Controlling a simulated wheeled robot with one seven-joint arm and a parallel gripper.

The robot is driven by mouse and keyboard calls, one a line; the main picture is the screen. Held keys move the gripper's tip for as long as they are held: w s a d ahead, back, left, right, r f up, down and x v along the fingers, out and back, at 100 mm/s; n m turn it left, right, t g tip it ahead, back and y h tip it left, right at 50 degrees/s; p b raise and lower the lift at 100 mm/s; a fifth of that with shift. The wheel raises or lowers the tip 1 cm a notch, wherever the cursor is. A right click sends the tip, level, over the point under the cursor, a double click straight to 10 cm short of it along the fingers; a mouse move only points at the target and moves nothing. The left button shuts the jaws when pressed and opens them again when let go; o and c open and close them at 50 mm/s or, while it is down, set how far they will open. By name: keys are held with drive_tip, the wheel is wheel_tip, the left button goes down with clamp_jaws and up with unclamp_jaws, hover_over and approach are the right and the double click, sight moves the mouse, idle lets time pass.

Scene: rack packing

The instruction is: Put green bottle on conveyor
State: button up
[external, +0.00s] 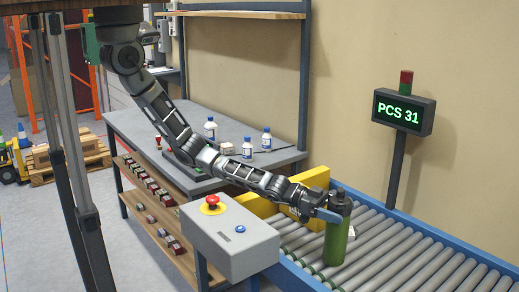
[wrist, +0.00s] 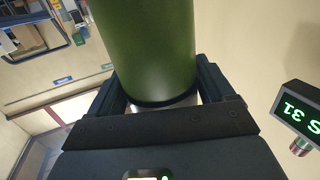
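The green bottle (external: 337,236) has a dark cap and is upright at the near part of the conveyor (external: 400,257). My gripper (external: 334,212) is at the bottle's upper part, below its cap. In the wrist view the green bottle (wrist: 147,45) fills the top middle, between the two dark fingers of my gripper (wrist: 160,95). The fingers appear closed against its sides. The bottle's base looks at or just above the rollers; I cannot tell whether it touches them.
A grey control box (external: 230,240) with a red button stands left of the conveyor. A yellow piece (external: 285,203) stands behind the bottle. A PCS 31 display (external: 403,112) rises behind the conveyor. A workbench (external: 140,125) holds several small bottles. The rollers to the right are clear.

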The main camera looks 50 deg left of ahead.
drive_tip(key=o, duration=0.3)
drive_tip(key=shift+r, duration=0.25)
drive_tip(key=shift+s+a, duration=0.1)
drive_tip(key=shift+a, duration=0.5)
drive_tip(key=v, duration=1)
drive_tip(key=shift+s+a+p, duration=0.3)
